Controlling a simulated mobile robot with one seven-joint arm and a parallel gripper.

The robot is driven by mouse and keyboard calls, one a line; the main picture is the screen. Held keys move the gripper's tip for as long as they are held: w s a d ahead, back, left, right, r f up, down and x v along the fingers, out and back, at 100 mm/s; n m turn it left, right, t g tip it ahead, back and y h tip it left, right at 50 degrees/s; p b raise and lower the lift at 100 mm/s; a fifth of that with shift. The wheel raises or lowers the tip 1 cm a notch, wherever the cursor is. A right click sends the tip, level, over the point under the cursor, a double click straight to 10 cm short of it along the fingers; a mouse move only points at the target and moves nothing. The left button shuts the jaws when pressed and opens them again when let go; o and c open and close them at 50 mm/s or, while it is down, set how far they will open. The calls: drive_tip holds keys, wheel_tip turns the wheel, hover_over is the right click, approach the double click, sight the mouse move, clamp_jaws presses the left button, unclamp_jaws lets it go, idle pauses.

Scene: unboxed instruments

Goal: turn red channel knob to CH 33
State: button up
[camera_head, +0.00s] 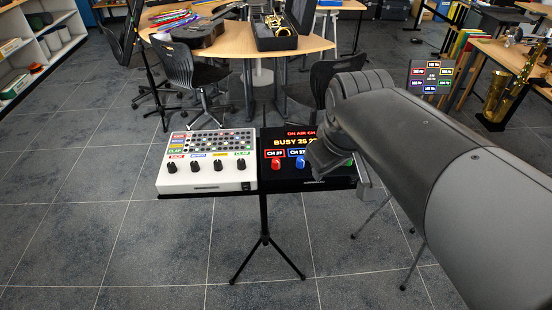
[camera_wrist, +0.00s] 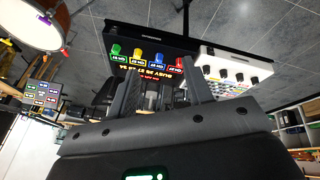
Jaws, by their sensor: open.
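The red knob (camera_head: 275,163) is at the left end of the knob row on the black channel unit (camera_head: 266,183). The label above it seems to read CH 37, but it is small. The red knob also shows in the upside-down wrist view (camera_wrist: 179,64), beside the right finger's tip. My gripper (camera_wrist: 160,82) is open, its two fingers apart with nothing between them, pointing toward the unit. In the head view my gripper (camera_head: 324,160) covers the unit's right part. I cannot tell whether a finger touches anything.
A blue knob (camera_head: 301,163) is just right of the red one; yellow (camera_wrist: 137,57) and green (camera_wrist: 116,50) knobs follow. A white mixer (camera_head: 207,187) with several black knobs stands close on the left, on the same stand (camera_head: 264,215). Floor in front is clear.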

drive_tip(key=w+a+n+g, duration=0.1)
drive_tip(key=w+a+n, duration=0.1)
drive_tip(key=w+n, duration=0.45)
drive_tip(key=n+g, duration=0.3)
drive_tip(key=n, duration=1.1)
approach(276, 161)
drive_tip(key=shift+m+y, duration=0.25)
drive_tip(key=shift+y, duration=0.05)
drive_tip(key=f, duration=0.9)
drive_tip(key=shift+w+d+f, duration=0.1)
drive_tip(key=shift+w+d, duration=0.15)
drive_tip(key=c, duration=1)
